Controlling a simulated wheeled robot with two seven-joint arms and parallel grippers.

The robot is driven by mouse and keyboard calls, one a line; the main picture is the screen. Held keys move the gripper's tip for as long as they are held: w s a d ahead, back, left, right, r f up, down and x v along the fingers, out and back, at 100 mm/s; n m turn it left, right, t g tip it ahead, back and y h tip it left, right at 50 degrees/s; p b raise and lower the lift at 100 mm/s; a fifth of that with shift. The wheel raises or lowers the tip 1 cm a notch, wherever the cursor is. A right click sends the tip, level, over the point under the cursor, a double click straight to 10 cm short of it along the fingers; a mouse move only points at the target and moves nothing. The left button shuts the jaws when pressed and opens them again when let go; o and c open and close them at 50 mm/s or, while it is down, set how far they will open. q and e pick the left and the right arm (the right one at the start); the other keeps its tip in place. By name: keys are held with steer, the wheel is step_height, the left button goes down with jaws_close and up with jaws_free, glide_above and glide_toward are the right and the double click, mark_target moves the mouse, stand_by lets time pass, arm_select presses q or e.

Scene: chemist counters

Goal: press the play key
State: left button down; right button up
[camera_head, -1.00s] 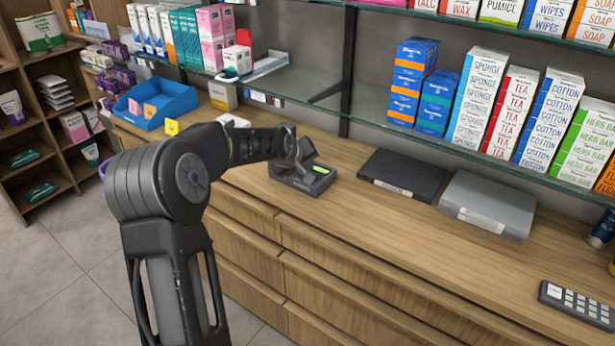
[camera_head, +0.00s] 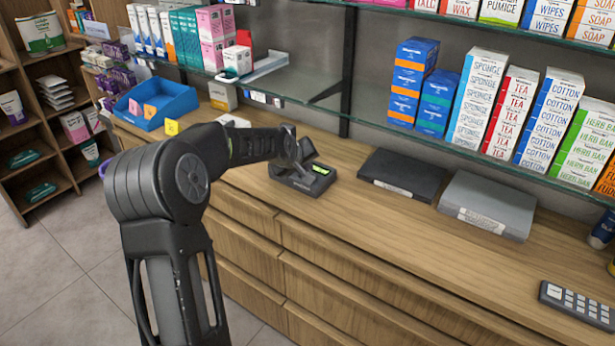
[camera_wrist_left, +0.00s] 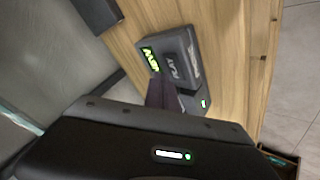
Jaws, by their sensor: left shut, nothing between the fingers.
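The dark grey answering machine (camera_head: 312,184) sits on the wooden counter, left of the flat black box. In the left wrist view it has a lit green display (camera_wrist_left: 150,60) and, beside it, a key marked PLAY (camera_wrist_left: 172,68). My left gripper (camera_head: 302,168) is over the machine, pointing down, shut and empty. In the left wrist view its dark fingertips (camera_wrist_left: 160,90) lie at the lower edge of the PLAY key. I cannot tell whether they touch it. My right gripper is out of view.
A black flat box (camera_head: 402,173) and a grey flat box (camera_head: 487,204) lie to the right. A blue tray (camera_head: 160,102) stands left. A glass shelf with stacked cartons (camera_head: 480,100) hangs above the counter. A keypad (camera_head: 577,303) lies at the right front.

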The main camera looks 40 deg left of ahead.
arm_select(q)
steer(key=shift+f, duration=0.1)
stand_by(0.4)
steer(key=shift+f+b, duration=0.35)
steer(key=shift+b, duration=0.15)
steer(key=shift+f+b, duration=0.35)
steer(key=shift+b, duration=0.05)
stand_by(0.4)
steer(key=shift+r, duration=0.1)
steer(key=shift+r+p, duration=0.4)
steer(key=shift+r, duration=0.25)
steer(key=shift+r, duration=0.15)
steer(key=shift+r+p, duration=1.5)
steer(key=shift+r, duration=0.95)
